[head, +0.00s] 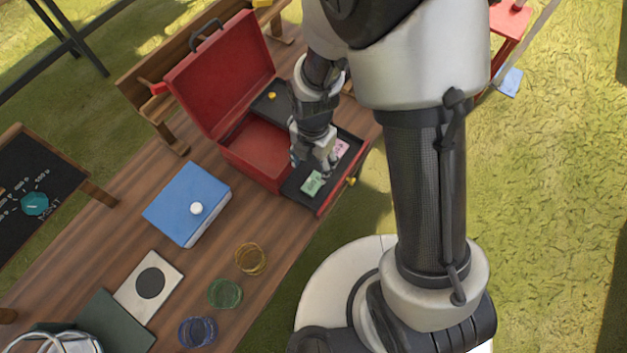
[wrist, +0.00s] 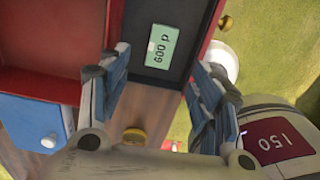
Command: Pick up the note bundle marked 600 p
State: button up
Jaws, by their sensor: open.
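The note bundle marked 600 p (wrist: 161,46) is a small green rectangle lying flat in a black-lined drawer (wrist: 150,14) of a red case. It also shows in the head view (head: 312,184), in the near part of the drawer. My gripper (wrist: 158,60) is open and empty, its two fingers spread to either side of the bundle in the wrist view. In the head view my gripper (head: 318,163) hangs over the drawer just above the bundle. I cannot tell how large the height gap is. A pink bundle (head: 341,148) lies farther back in the same drawer, partly hidden by my gripper.
The red case (head: 220,75) stands with its lid raised to the left of the drawer. A blue box (head: 180,205) with a white knob sits on the wooden table (head: 200,260). Yellow, green and blue ring bundles (head: 225,293) lie toward the front. A brass knob (wrist: 225,22) sticks out from the drawer.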

aim_at(314, 181)
jog(key=f+b, duration=0.1)
jog(key=f, duration=0.4)
jog(key=f+b, duration=0.2)
jog(key=f, duration=0.2)
jog(key=shift+w+d+f, duration=0.1)
jog(key=shift+d+f, duration=0.1)
jog(key=shift+f, duration=0.15)
jog(key=shift+r, duration=0.1)
jog(key=shift+c, duration=0.5)
jog(key=c, duration=1)
